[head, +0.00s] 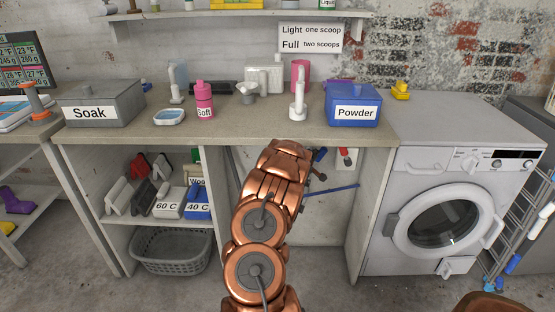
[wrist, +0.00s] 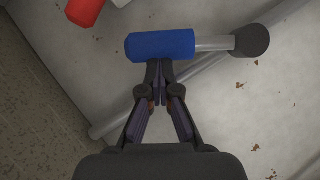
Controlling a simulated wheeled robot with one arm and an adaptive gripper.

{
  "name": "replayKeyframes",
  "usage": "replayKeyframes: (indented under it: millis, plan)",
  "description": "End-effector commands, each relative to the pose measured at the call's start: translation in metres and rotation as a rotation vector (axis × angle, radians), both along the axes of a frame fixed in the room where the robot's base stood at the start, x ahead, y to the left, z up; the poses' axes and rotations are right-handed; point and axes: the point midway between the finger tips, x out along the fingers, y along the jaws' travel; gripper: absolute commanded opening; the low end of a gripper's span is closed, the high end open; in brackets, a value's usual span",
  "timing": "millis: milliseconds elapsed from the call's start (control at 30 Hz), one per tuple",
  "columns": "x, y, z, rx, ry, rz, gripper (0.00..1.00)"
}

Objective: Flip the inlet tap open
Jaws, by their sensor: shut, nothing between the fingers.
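The inlet tap shows in the wrist view as a blue cylindrical grip (wrist: 160,46) on a grey stem (wrist: 215,43) with a dark round end (wrist: 252,41) at the right. My gripper (wrist: 160,66) is shut and empty. Its fingertips are at the lower edge of the blue grip, near its middle; I cannot tell whether they touch. In the head view a blue part of the tap (head: 320,154) shows under the counter, just right of my arm.
A red part (wrist: 86,11) on a white fitting lies at the wrist view's upper left; a red and white fitting (head: 346,158) shows in the head view. A grey pipe runs diagonally behind the tap. The counter (head: 235,131) is above, the washing machine (head: 455,195) right.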

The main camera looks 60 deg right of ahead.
Motion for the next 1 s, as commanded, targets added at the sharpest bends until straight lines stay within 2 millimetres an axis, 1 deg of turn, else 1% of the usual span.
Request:
replayKeyframes:
  millis: [33, 167, 567, 767, 1000]
  plan:
    - [-0.005, -0.002, 0.000, 0.003, -0.006, -0.005, 0.00]
    - [-0.010, -0.004, 0.000, 0.006, -0.016, -0.010, 0.00]
    - [-0.011, -0.004, -0.001, 0.009, -0.016, -0.013, 0.00]
    - [-0.007, 0.000, 0.004, 0.010, -0.016, -0.011, 0.00]
    - [0.003, 0.013, 0.017, 0.010, -0.015, -0.008, 0.00]
